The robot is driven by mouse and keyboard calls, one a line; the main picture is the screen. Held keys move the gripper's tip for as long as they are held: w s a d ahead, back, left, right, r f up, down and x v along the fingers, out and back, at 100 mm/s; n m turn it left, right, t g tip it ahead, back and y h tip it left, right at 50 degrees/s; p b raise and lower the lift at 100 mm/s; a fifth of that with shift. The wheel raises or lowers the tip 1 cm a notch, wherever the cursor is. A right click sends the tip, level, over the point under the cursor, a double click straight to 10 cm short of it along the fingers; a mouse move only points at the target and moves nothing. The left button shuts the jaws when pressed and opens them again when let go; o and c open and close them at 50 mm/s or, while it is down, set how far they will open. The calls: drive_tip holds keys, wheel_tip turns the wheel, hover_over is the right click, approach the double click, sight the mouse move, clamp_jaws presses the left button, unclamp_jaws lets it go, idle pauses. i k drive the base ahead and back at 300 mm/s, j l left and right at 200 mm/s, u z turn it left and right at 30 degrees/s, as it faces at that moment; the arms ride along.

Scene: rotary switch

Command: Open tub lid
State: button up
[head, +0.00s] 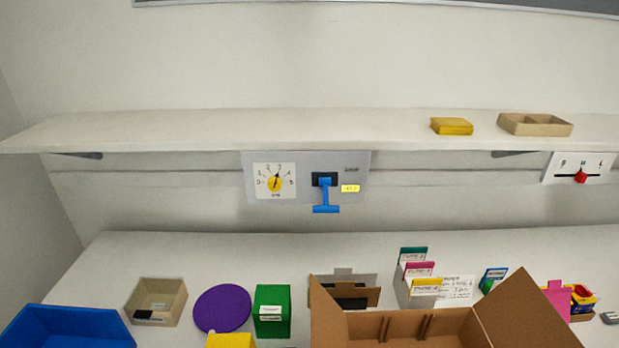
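A flat round purple disc (222,308) lies on the counter at the lower left, between a beige bin and a green box. It looks like a lid, but I cannot tell whether a tub is under it. No other clear tub with a lid shows. My gripper is not in the head view.
On the counter (215,252) are a beige bin (168,312), blue bin (65,328), green box (272,312), yellow item (230,341), open cardboard box (385,329) and card holders (413,270). A switch panel (306,160) hangs below the shelf (300,128).

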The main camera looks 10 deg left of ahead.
sight(138, 315)
drive_tip(key=u, duration=2)
drive_tip(key=i+j+u, duration=0.2)
drive_tip(key=i+u, duration=0.5)
drive_tip(key=i+j, duration=0.05)
